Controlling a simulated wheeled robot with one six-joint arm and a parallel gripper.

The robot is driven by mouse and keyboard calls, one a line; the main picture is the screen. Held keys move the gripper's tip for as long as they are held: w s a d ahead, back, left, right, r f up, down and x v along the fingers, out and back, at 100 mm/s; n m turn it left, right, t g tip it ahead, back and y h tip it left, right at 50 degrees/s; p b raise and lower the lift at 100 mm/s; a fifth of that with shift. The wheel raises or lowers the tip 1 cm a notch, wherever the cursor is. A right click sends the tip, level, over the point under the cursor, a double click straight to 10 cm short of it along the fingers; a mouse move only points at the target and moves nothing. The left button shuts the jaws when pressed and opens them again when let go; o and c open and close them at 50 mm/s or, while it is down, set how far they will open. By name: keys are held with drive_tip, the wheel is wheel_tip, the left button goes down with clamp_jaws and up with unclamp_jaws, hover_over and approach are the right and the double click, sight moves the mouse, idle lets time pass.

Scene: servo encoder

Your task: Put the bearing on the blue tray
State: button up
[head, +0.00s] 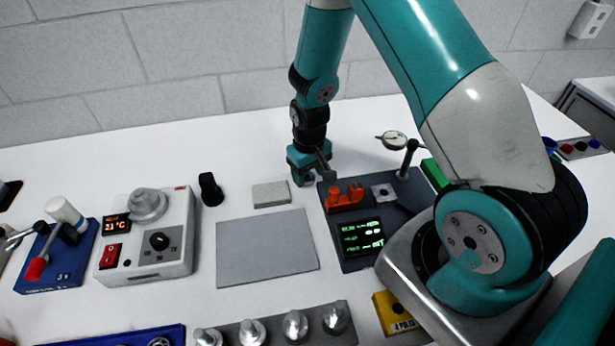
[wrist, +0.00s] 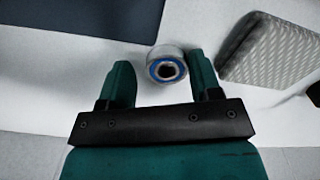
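The bearing (wrist: 167,66), a small metal ring with a blue seal and dark bore, lies on the white table in the wrist view. My gripper (wrist: 159,62) is open, with its two teal fingers on either side of the bearing. The bearing is closer to the right finger; I cannot tell whether they touch. In the head view my gripper (head: 303,178) is low over the table at the back, left of the dark gauge fixture, and mostly hides the bearing. A blue tray (head: 110,340) is cut off by the bottom edge at left.
A textured grey block (head: 271,194) lies just left of my gripper; it also shows in the wrist view (wrist: 272,50). The dark fixture (head: 375,208) with orange part, dial and display stands right. A grey mat (head: 267,247), control box (head: 150,235) and knob rack (head: 280,330) lie nearer.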

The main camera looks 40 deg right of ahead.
drive_tip(key=c, duration=0.8)
drive_tip(key=shift+r, duration=0.1)
